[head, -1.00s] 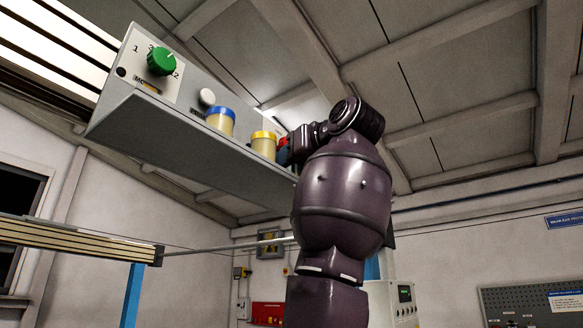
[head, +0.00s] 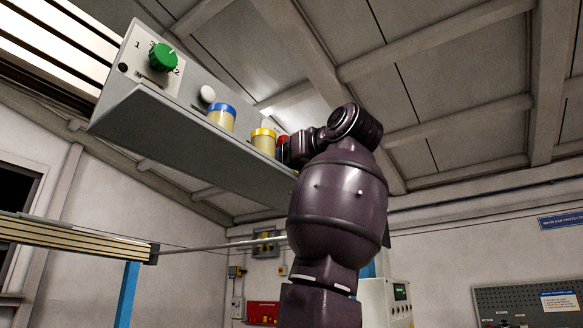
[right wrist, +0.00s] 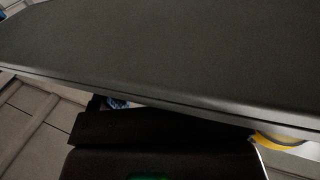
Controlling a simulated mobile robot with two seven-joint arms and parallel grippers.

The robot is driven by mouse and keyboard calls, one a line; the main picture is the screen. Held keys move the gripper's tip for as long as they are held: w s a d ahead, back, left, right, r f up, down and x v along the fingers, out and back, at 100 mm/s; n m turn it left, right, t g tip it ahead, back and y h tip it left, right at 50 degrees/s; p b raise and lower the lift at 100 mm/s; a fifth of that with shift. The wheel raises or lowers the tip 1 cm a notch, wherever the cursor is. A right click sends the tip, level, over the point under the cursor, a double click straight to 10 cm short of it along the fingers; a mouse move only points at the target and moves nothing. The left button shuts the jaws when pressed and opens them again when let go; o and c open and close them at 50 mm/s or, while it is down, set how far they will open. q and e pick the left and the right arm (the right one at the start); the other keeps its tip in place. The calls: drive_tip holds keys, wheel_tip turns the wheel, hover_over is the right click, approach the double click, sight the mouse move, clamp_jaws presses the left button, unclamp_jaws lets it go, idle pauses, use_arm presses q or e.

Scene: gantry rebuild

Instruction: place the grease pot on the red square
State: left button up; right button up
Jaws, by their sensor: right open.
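Three pots stand in a row on the grey overhead shelf (head: 170,130) in the head view: a cream pot with a blue lid (head: 222,116), a cream one with a yellow lid (head: 263,142), and a red-topped one (head: 283,141) partly hidden by my wrist. Which is the grease pot I cannot tell. My right gripper (head: 290,152) is at the shelf's right end, by the red-topped pot and mostly hidden behind my wrist. It is open. In the right wrist view, dark surfaces fill most of the picture and a yellow curved edge (right wrist: 279,142) shows at the right. No red square is visible.
The shelf's upright panel carries a green knob (head: 163,57) and a white button (head: 208,94). A beam (head: 75,238) with a thin rod runs below the shelf at the left. A control cabinet (head: 388,300) stands behind my arm. The air right of my arm looks clear.

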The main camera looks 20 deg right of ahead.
use_arm(q)
drive_tip(key=shift+r, duration=0.1)
use_arm(e)
drive_tip(key=shift+r, duration=0.1)
drive_tip(key=shift+s+r, duration=0.1)
drive_tip(key=shift+s, duration=0.05)
use_arm(q)
drive_tip(key=shift+w+d+f+b, duration=0.1)
drive_tip(key=shift+w+f+b, duration=0.25)
drive_tip(key=shift+f+b, duration=0.45)
drive_tip(key=shift+w+f+b, duration=0.3)
drive_tip(key=shift+f+b, duration=0.1)
drive_tip(key=shift+b, duration=0.8)
use_arm(e)
drive_tip(key=v, duration=1.1)
drive_tip(key=shift+s, duration=0.35)
use_arm(q)
drive_tip(key=shift+s, duration=0.1)
use_arm(e)
drive_tip(key=shift+d, duration=0.1)
